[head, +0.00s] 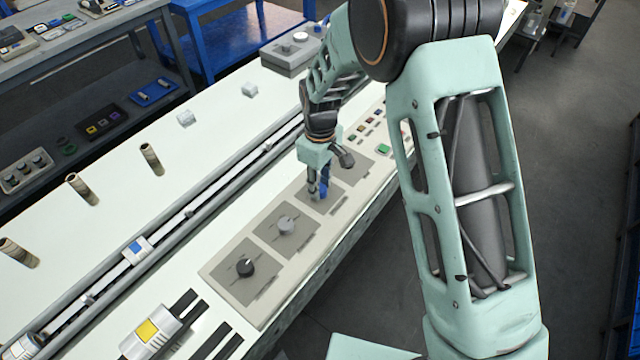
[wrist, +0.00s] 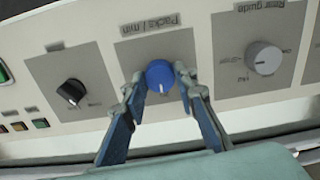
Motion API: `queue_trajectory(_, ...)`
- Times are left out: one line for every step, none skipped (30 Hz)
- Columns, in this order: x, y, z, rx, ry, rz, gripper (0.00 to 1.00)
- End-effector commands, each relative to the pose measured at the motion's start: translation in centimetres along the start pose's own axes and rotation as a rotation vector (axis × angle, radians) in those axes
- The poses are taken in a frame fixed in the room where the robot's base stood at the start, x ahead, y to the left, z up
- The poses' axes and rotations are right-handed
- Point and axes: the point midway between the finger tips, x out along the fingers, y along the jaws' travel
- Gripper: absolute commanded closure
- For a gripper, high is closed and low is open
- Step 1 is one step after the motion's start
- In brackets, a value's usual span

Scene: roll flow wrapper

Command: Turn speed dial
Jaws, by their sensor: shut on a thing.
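The speed dial (wrist: 160,75) is a round blue knob with a pale pointer line, on a grey plate labelled "Packs / min" in the wrist view. The pointer line faces the bottom of that view. My gripper (wrist: 159,77) is shut on this dial, with one fingertip at its left side and one at its right. In the head view my gripper (head: 319,192) reaches down onto the third plate of the control panel (head: 262,316), and it mostly hides the dial there.
A grey "Rear guide" knob (wrist: 264,58) and a black knob (wrist: 72,92) flank the dial. Another black knob (head: 245,267) is at the panel's near end. Coloured buttons (head: 383,148) lie beyond my gripper. A conveyor rail (head: 190,211) runs left of the panel.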

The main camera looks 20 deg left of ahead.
Motion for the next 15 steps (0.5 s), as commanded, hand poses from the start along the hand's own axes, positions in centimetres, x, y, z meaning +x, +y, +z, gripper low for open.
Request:
queue_trajectory(0.08,0.04,-0.04,0.023,0.001,0.001,0.98)
queue_trajectory(0.09,0.03,-0.04,0.04,0.001,0.001,0.98)
queue_trajectory(0.11,0.03,-0.04,0.066,0.001,0.001,0.98)
queue_trajectory(0.13,0.03,-0.03,0.086,0.001,0.001,0.98)
queue_trajectory(0.15,0.03,-0.03,0.108,0.001,0.001,0.98)
queue_trajectory(0.16,0.02,-0.02,0.14,0.0,0.001,0.98)
queue_trajectory(0.17,0.02,-0.02,0.166,0.0,0.001,0.98)
queue_trajectory(0.17,0.03,-0.03,0.192,0.0,0.001,0.98)
queue_trajectory(0.17,0.03,-0.04,0.229,0.001,0.001,0.98)
queue_trajectory(0.16,0.04,-0.05,0.257,0.001,0.001,0.98)
queue_trajectory(0.15,0.05,-0.06,0.285,0.002,0.002,0.98)
queue_trajectory(0.14,0.05,-0.06,0.323,0.002,0.002,0.98)
queue_trajectory(0.13,0.04,-0.06,0.352,0.002,0.002,0.98)
queue_trajectory(0.13,0.04,-0.06,0.38,0.002,0.002,0.98)
queue_trajectory(0.13,0.03,-0.05,0.419,0.001,0.001,0.98)
